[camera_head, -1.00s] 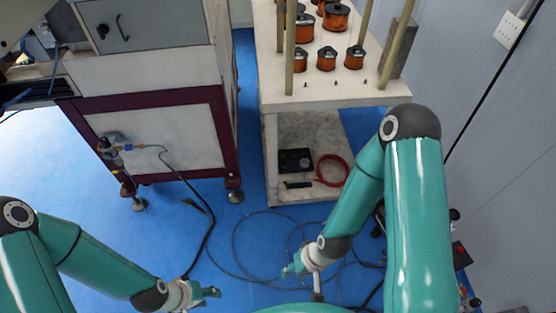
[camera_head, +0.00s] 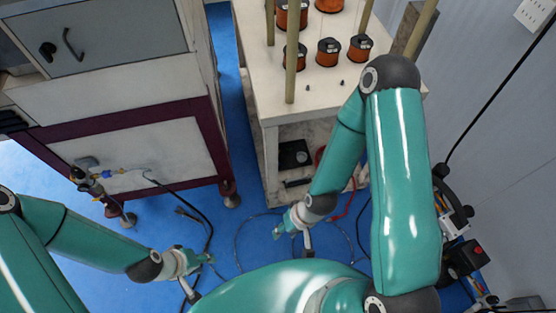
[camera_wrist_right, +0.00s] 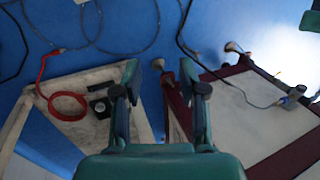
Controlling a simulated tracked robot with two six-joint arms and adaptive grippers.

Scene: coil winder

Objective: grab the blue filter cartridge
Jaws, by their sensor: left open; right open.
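No blue filter cartridge can be made out for certain in either view. A small fitting with a blue part (camera_head: 107,174) sits on the cabinet's lower front panel at the left, with a black hose running from it. It also shows small at the right of the right wrist view (camera_wrist_right: 288,100). My left gripper (camera_head: 205,262) is low over the blue floor, right of and below that fitting, and apart from it. My right gripper (camera_head: 283,228) is open and empty over the floor before the cart; its two fingers show apart in the right wrist view (camera_wrist_right: 160,80).
A white cart (camera_head: 268,119) stands ahead, with several copper coils (camera_head: 328,52) and posts on top and a black box (camera_head: 293,155) on its lower shelf. A grey and maroon cabinet (camera_head: 120,112) fills the left. Cables (camera_head: 240,240) lie on the floor. A wall (camera_head: 500,150) closes the right.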

